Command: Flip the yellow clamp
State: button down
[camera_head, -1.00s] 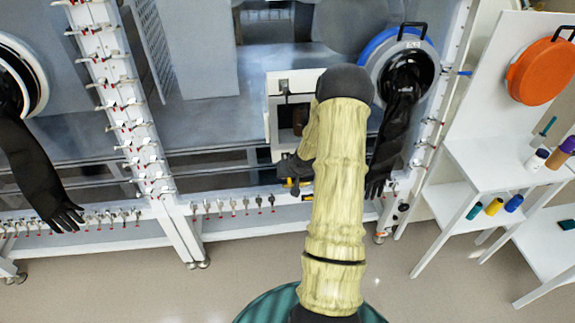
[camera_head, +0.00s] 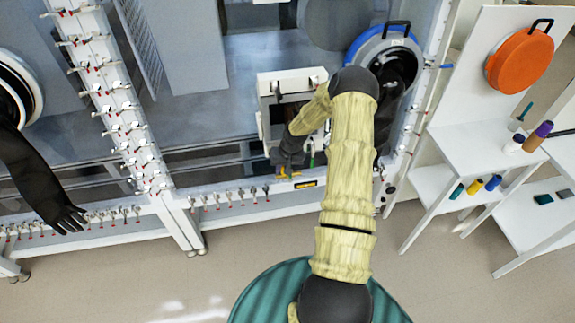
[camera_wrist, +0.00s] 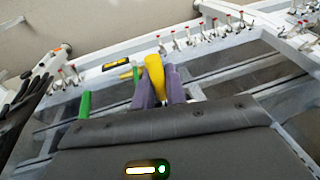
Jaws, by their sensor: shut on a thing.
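The yellow clamp (camera_wrist: 154,66) shows in the wrist view between the two purple-grey fingers of my gripper (camera_wrist: 160,90), which is shut on it. Its rounded yellow end points up past the fingertips; a thinner yellow part sits just to the left. In the head view the clamp (camera_head: 290,177) is a small yellow patch at the lower frame rail of the glovebox. My dark gripper (camera_head: 286,160) is over it, and my arm covers the area to the right. The clamp's exact tilt is hard to tell.
A row of red-tipped toggle clamps (camera_head: 230,196) lines the lower rail. A yellow-black label (camera_head: 306,184) is beside the clamp. A black glove (camera_head: 38,180) hangs at left. White shelves (camera_head: 470,150) with bottles and an orange round cover (camera_head: 520,60) stand at right.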

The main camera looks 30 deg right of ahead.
jog(key=shift+r, duration=0.1)
jog(key=c, duration=1.5)
grip_release()
jog(key=b+v, duration=0.4)
jog(key=v, duration=1.3)
jog(key=shift+d+r, duration=0.15)
jog(key=shift+r, duration=0.05)
jog(key=s+a+r+n, duration=0.1)
jog(key=s+a, duration=0.5)
jog(key=a, duration=0.1)
jog(key=s+a+r+n+h, duration=0.1)
jog(key=s+a+r, duration=0.1)
jog(key=s+a, duration=0.4)
jog(key=s+a+r+n+b, duration=0.1)
jog(key=s+a+r, duration=0.1)
jog(key=s+a, duration=0.4)
jog(key=shift+s+a+r+n, duration=0.1)
jog(key=shift+s+a+n, duration=0.1)
jog(key=shift+a, duration=0.3)
jog(key=shift+s+a+r+n, duration=0.1)
jog(key=shift+s+a+n, duration=0.1)
jog(key=shift+a, duration=0.35)
